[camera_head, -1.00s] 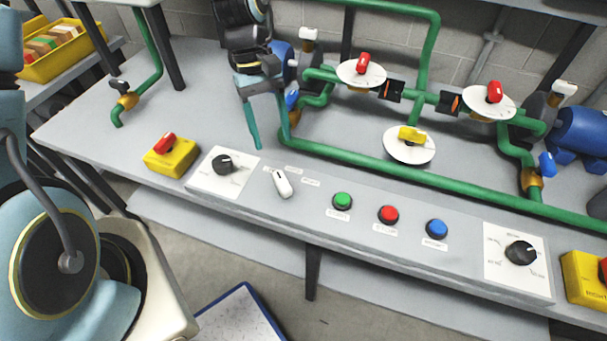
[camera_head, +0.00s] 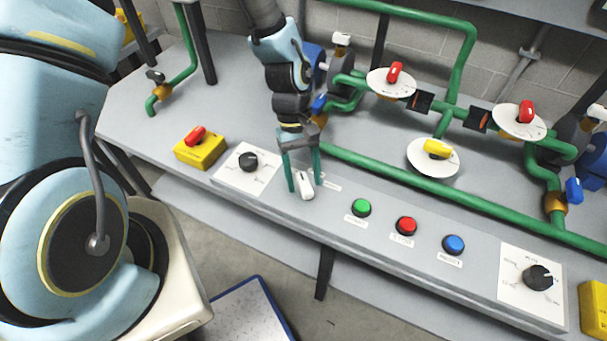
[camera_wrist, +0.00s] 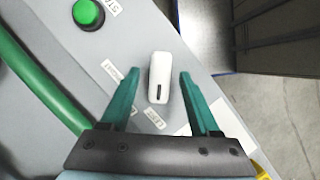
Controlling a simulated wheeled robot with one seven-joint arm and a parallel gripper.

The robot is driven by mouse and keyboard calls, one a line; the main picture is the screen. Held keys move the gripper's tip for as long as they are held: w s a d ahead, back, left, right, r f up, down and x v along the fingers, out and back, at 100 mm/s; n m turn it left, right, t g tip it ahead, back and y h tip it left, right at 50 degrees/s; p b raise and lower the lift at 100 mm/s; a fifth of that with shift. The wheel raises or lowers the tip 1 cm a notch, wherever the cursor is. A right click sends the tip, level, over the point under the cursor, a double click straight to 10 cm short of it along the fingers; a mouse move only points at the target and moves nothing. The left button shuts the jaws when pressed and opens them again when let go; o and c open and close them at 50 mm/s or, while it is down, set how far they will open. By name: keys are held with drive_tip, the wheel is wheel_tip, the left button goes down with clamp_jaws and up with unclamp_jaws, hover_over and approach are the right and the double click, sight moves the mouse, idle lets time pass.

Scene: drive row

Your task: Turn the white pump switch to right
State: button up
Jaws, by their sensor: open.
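The white pump switch (camera_head: 304,187) is a small elongated lever on the sloped grey panel (camera_head: 400,270), between the black knob at left and the green button. In the wrist view the white switch (camera_wrist: 164,76) has a dark slot at its near end. My gripper (camera_head: 304,189) is open with its green fingers either side of the switch. In the wrist view my gripper (camera_wrist: 154,78) shows a gap on each side, one finger left of the switch and one right. Whether the fingertips reach down beside it is hard to tell.
The green button (camera_head: 361,207), red button (camera_head: 406,226) and blue button (camera_head: 453,244) sit right of the switch. A black knob (camera_head: 248,162) is at left, beside a yellow box with a red knob (camera_head: 201,149). A green pipe (camera_head: 400,178) runs behind.

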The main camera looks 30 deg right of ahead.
clamp_jaws()
idle(0.3)
drive_tip(key=shift+m, duration=0.4)
drive_tip(key=m, duration=0.2)
drive_tip(key=m+y, duration=0.1)
drive_tip(key=m, duration=0.1)
drive_tip(key=shift+d+t+y+b, duration=0.15)
drive_tip(key=shift+t+y+b, duration=0.15)
drive_tip(key=shift+t+b, duration=0.1)
drive_tip(key=m+t+y, duration=0.1)
drive_tip(key=m, duration=0.3)
drive_tip(key=shift+s+d+b, duration=0.1)
drive_tip(key=shift+b, duration=0.3)
drive_tip(key=m+t, duration=0.1)
drive_tip(key=m, duration=0.1)
drive_tip(key=m+y+b, duration=0.1)
drive_tip(key=m, duration=0.2)
drive_tip(key=shift+s+t, duration=0.15)
drive_tip(key=shift+t, duration=0.25)
drive_tip(key=m+t+b, duration=0.1)
drive_tip(key=m, duration=0.3)
drive_tip(key=shift+t, duration=0.3)
drive_tip(key=shift+s, duration=0.1)
unclamp_jaws()
